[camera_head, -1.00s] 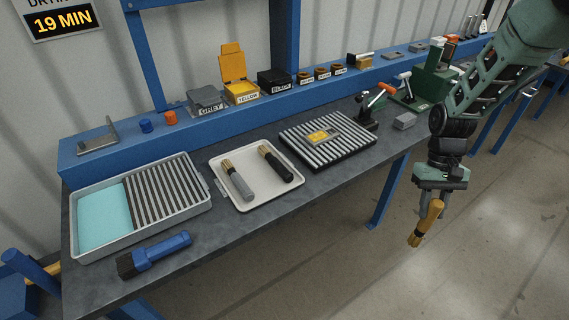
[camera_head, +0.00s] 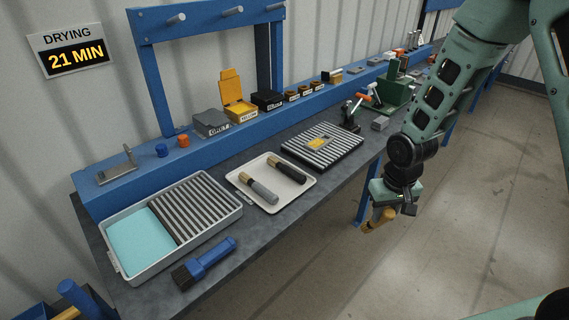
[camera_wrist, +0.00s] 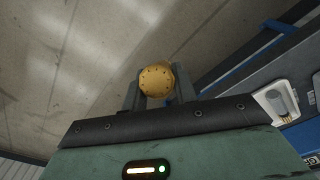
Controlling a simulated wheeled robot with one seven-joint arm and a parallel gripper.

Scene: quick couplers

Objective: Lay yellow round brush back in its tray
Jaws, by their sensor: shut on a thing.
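My gripper (camera_head: 385,212) hangs off the front edge of the bench, over open floor, at the right of the head view. It is shut on the yellow round brush (camera_head: 374,221), which sits tilted below the fingers. The wrist view shows the brush end-on as a round yellow face (camera_wrist: 157,80) between the two fingers. The white brush tray (camera_head: 243,183) lies on the bench to the left of my gripper. In it are a grey-handled brush (camera_head: 262,193) and a black-handled brush (camera_head: 290,171), side by side. The tray also shows at the right in the wrist view (camera_wrist: 273,100).
A grey bin (camera_head: 118,262) with a blue-green pad stands left of the tray, with a blue-handled brush (camera_head: 207,259) in front. A ribbed rack (camera_head: 345,157) and a lever clamp (camera_head: 350,115) stand beyond the tray. Pots line the blue shelf.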

